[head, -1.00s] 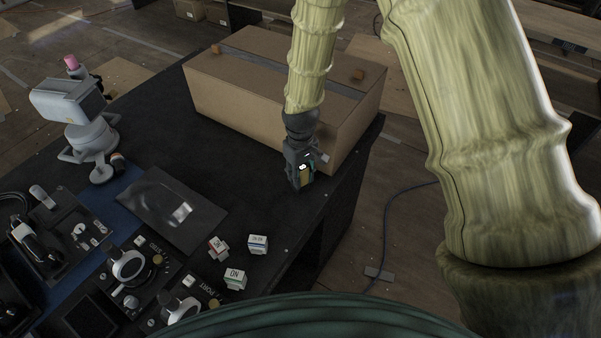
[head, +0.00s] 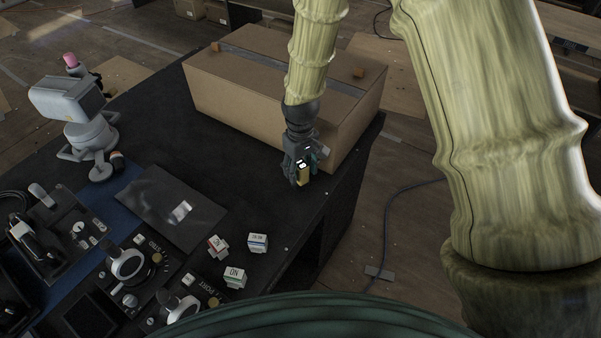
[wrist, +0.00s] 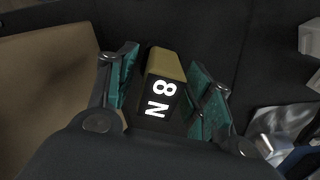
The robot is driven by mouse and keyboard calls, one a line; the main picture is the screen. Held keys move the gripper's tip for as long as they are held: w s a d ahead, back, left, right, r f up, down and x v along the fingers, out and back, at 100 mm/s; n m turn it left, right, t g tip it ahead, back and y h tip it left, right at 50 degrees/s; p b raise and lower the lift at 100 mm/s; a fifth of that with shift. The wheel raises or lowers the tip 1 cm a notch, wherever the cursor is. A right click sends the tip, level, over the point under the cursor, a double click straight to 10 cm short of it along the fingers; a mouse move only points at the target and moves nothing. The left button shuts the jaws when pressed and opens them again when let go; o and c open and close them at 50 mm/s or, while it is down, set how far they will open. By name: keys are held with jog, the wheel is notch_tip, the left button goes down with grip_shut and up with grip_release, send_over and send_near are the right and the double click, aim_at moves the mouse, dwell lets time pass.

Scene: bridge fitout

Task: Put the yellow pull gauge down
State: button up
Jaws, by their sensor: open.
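The yellow pull gauge (head: 304,174) stands on the black table top near its right edge, in front of the cardboard box. In the wrist view the gauge (wrist: 162,66) shows a yellow body and a black face with white characters reading like "8 N". My gripper (head: 302,178) is around the gauge from above. In the wrist view its two green-padded fingers (wrist: 163,95) are spread on either side, with a gap visible at least on the right. The lower end of the gauge is hard to make out, so its contact with the table is not clearly seen.
A large cardboard box (head: 262,105) stands right behind my gripper. Small labelled blocks (head: 235,277), a dark sheet (head: 172,208), control panels (head: 130,285) and a white device (head: 72,102) lie to the left. The table's right edge (head: 345,190) is close. Bare table lies left of the gripper.

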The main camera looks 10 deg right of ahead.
jog(key=shift+r+b, duration=1.25)
jog(key=shift+r, duration=3.9)
